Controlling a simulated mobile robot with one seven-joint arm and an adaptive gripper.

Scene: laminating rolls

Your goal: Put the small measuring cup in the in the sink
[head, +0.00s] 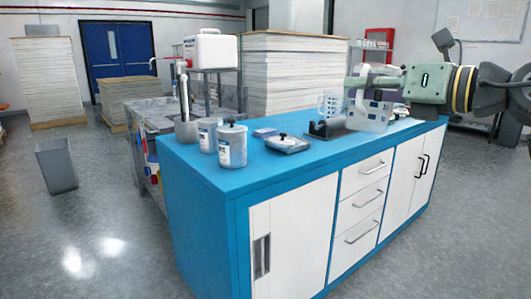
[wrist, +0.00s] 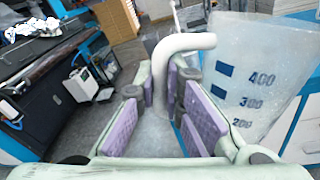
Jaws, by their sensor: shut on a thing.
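My gripper (head: 360,84) is over the far right part of the blue counter. In the wrist view its purple-padded fingers (wrist: 165,112) are closed around the pale curved handle (wrist: 183,44) of a translucent measuring cup (wrist: 262,75). The cup has blue marks reading 400, 300 and 200. In the head view this cup (head: 369,117) shows below the gripper; I cannot tell whether its base touches the counter. Another clear measuring cup (head: 329,104) with blue marks stands just left of it. Which cup is smaller is not certain. No sink basin is clearly visible.
The blue counter (head: 290,172) holds two lidded jars, a small scale (head: 287,144), a dark tape dispenser (head: 326,128) and a grey pot (head: 187,131) with tall upright items. A grey bench (head: 150,118) stands behind its left end. Open floor lies left, with a grey bin (head: 56,166).

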